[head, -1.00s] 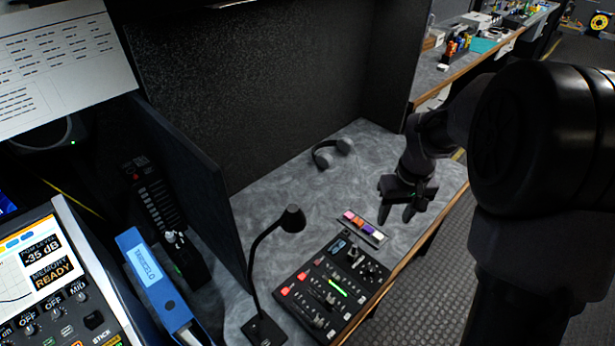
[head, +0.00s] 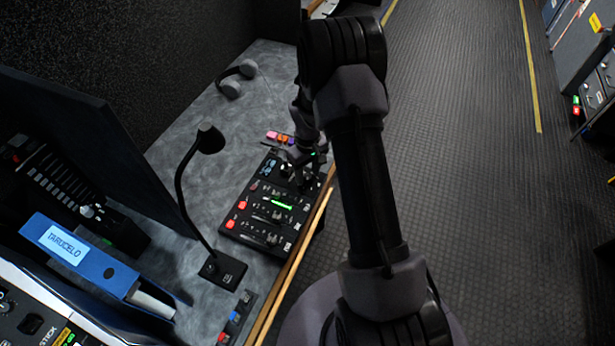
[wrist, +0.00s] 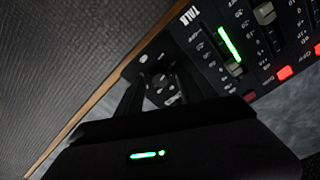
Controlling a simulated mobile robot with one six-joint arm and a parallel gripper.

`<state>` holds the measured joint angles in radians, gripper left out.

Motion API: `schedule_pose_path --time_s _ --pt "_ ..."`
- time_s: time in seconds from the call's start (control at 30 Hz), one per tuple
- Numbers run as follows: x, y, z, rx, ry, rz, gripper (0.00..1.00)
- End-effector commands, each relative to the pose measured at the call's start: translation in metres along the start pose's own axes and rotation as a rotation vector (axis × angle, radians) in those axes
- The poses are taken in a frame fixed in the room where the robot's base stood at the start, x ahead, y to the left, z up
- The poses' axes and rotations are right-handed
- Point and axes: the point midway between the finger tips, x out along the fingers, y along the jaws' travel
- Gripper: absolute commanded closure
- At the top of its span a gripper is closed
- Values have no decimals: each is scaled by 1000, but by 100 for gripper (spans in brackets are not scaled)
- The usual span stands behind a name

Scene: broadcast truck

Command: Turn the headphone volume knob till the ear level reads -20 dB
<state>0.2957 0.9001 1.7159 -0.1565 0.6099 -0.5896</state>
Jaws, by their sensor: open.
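The black control panel (head: 258,222) lies on the grey desk, with sliders, red buttons and a lit green bar (head: 282,204). My gripper (head: 303,174) is over the panel's far right corner and hides part of it. In the wrist view my gripper (wrist: 160,88) is open, its two dark fingers on either side of a small dark round control (wrist: 160,80). I cannot tell whether they touch it or whether it is the headphone volume knob. The green bar (wrist: 229,43) also shows there. A small bluish display (head: 267,166) on the panel is too small to read.
A gooseneck microphone (head: 207,140) stands left of the panel. Colored blocks (head: 280,138) lie beyond it and grey headphones (head: 237,76) farther back. A blue binder (head: 80,258) is at left. The desk's wooden edge (head: 290,268) runs along the right, with open floor beyond.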

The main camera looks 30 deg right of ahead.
Motion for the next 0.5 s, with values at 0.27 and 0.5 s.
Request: schedule_pose_path --time_s 0.27,0.5 --pt "6 0 0 0 1 0 55" --pt "5 0 0 0 0 0 87"
